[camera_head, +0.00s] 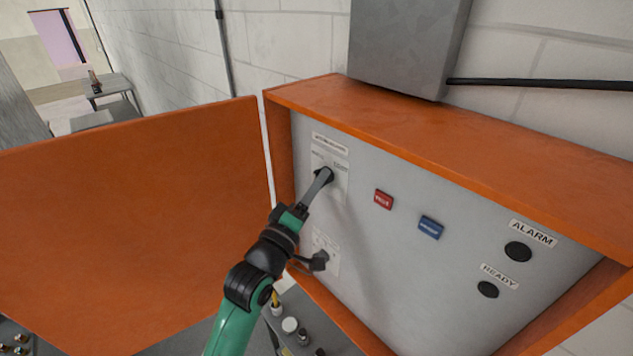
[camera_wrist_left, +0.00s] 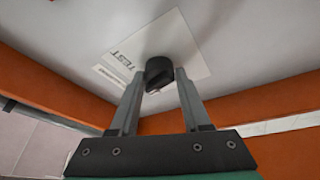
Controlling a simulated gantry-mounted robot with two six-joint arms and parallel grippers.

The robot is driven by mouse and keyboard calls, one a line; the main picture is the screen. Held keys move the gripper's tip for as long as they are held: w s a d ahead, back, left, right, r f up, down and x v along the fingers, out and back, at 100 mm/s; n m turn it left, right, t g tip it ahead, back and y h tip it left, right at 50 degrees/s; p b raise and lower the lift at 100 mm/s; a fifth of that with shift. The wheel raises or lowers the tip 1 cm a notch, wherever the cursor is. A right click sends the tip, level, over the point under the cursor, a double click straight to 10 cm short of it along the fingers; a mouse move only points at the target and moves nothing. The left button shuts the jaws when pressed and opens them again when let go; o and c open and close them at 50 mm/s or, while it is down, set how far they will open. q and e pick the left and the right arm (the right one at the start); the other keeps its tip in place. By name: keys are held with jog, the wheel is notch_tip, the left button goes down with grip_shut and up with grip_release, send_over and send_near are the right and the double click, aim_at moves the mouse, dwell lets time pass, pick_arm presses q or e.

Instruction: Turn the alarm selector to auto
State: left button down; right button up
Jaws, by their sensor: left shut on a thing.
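The grey panel (camera_head: 385,250) inside the orange box carries an upper black selector knob (camera_head: 325,175) on a white label plate. My left gripper (camera_head: 322,178) reaches it from below left and is shut on it. In the left wrist view the black knob (camera_wrist_left: 159,71) sits between the two fingertips (camera_wrist_left: 160,78), beside the printed word TEST. The fingers partly cover the knob, and its pointing direction is not clear. A lower black knob (camera_head: 319,261) on a second plate is free. The small plate lettering is unreadable in the head view. My right gripper is not in view.
The orange door (camera_head: 130,220) stands open at the left. A cluttered surface (camera_head: 330,340) is below the box.

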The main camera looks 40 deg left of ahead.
pick_arm(q)
jog(key=shift+s+r+n+g+y, duration=0.15)
jog(key=shift+n+g, duration=0.2)
jog(key=shift+n, duration=0.75)
jog(key=shift+w+r+n+g+y, duration=0.1)
jog(key=shift+n+g, duration=0.3)
jog(key=shift+n, duration=0.7)
jog(key=shift+s+r+n+g+y, duration=0.15)
jog(key=shift+n+g, duration=0.2)
jog(key=shift+n, duration=0.75)
jog(key=shift+w+n, duration=0.1)
jog(key=shift+n, duration=0.2)
jog(key=shift+c, duration=2)
grip_release()
jog(key=shift+d+f+h, duration=0.1)
jog(key=shift+d+h, duration=0.05)
jog(key=shift+h, duration=0.15)
